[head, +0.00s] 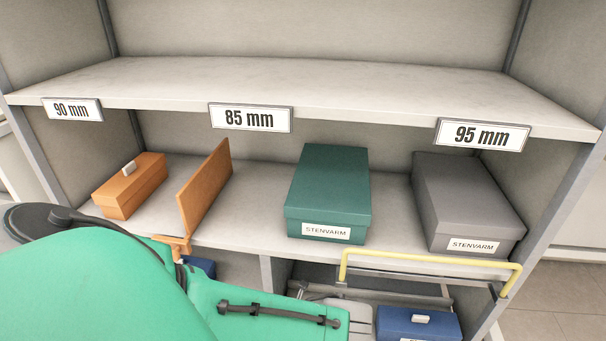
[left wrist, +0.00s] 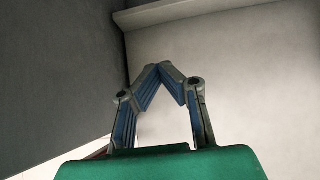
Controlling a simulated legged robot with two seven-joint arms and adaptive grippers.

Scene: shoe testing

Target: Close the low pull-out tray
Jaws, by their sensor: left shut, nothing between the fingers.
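The low pull-out tray shows at the lower right of the head view as a yellow bar handle (head: 432,258) on a dark frame (head: 395,291), below the shelf with the boxes. My green left arm comes in from the left and covers the lower left and middle of the head view. Its end is near the left side of the tray frame; I cannot tell whether it touches. In the left wrist view my left gripper (left wrist: 160,66) is shut, its fingertips together with nothing between them, against plain grey panels. My right gripper is not in view.
On the middle shelf (head: 262,215) stand an orange box (head: 130,187), an orange upright divider (head: 205,188), a green box (head: 328,195) and a grey box (head: 468,205). The upper shelf (head: 300,85) is bare.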

